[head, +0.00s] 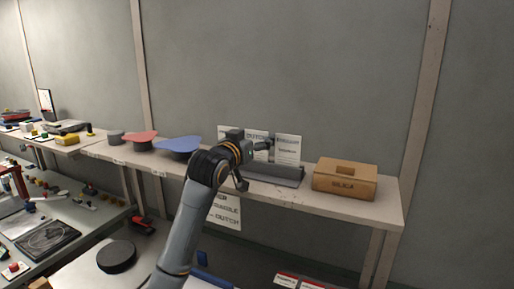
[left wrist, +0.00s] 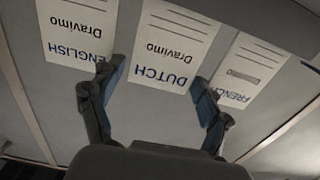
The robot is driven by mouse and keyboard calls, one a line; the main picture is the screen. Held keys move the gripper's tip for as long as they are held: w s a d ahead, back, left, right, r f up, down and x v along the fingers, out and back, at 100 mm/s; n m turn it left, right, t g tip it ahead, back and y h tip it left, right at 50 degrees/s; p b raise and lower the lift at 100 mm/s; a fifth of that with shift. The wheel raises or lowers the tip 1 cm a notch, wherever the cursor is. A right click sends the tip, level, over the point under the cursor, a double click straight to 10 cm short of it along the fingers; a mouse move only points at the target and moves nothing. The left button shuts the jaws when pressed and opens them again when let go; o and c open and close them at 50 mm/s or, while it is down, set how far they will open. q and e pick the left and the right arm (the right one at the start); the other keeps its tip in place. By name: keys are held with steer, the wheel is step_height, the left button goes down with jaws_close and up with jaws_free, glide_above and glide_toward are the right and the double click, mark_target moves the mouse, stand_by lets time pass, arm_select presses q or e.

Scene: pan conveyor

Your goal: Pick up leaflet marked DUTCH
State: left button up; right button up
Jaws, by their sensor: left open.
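The white leaflet marked DUTCH (left wrist: 172,42) is in the middle of the left wrist view, upside down, between the leaflets marked ENGLISH (left wrist: 80,28) and FRENCH (left wrist: 243,68). In the head view, the DUTCH leaflet (head: 258,140) stands in a dark grey holder (head: 275,175) on the shelf, its lower part hidden by my arm. My left gripper (head: 256,163) is open in front of the holder. My right gripper is out of view.
A brown SILICA box (head: 345,181) stands right of the holder on the shelf (head: 375,211). Blue (head: 180,145) and red (head: 140,137) pieces on dark round bases stand to the left. A printed sign (head: 226,213) hangs below the shelf. The wall is close behind.

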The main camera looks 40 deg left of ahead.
arm_select(q)
steer(key=shift+s, duration=0.1)
steer(key=shift+c, duration=0.2)
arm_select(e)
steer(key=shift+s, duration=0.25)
arm_select(q)
steer(key=c, duration=0.6)
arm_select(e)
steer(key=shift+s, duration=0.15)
